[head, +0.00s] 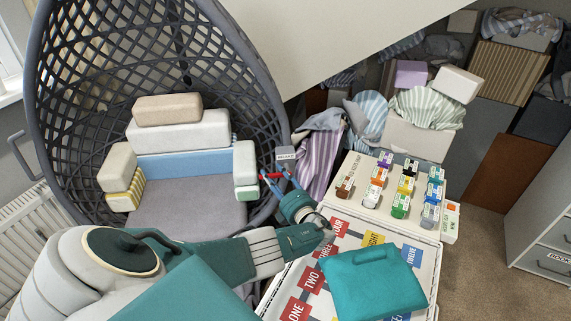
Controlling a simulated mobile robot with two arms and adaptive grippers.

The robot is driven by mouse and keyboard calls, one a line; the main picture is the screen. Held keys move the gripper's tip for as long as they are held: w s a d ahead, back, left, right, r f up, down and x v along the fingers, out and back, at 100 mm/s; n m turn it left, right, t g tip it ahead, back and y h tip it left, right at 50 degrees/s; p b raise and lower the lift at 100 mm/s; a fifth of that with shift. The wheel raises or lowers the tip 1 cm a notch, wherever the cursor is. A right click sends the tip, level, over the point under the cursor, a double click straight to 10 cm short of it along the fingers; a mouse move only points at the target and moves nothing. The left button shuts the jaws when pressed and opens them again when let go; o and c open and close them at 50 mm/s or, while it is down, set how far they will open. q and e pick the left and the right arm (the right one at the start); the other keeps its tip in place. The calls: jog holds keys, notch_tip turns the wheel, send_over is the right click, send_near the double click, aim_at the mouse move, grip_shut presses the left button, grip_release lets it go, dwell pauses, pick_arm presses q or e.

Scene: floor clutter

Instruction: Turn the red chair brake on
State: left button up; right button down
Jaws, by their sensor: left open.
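The chair (55,110) is a dark grey egg-shaped lattice shell at the left, with pale cushions and a grey seat. A grey tag reading BRAKE (286,154) is at its right rim. A small red brake part (271,176) shows just below the tag. My left gripper (274,172) reaches up from the lower right to this spot, its fingers open around or right beside the red part. I cannot tell whether they touch it. The fingers partly cover the brake. My right gripper is not in view.
A board with numbered labels (311,281) lies to the right of the chair. Behind it a white tray (365,165) holds several small coloured, labelled blocks. Boxes and striped cloths (430,108) crowd the back. Carpet (478,232) is clear before the drawers (550,225) at right.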

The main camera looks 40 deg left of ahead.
pick_arm(q)
jog(key=v, duration=1)
jog(key=shift+s+d, duration=0.15)
jog(key=shift+d, duration=0.1)
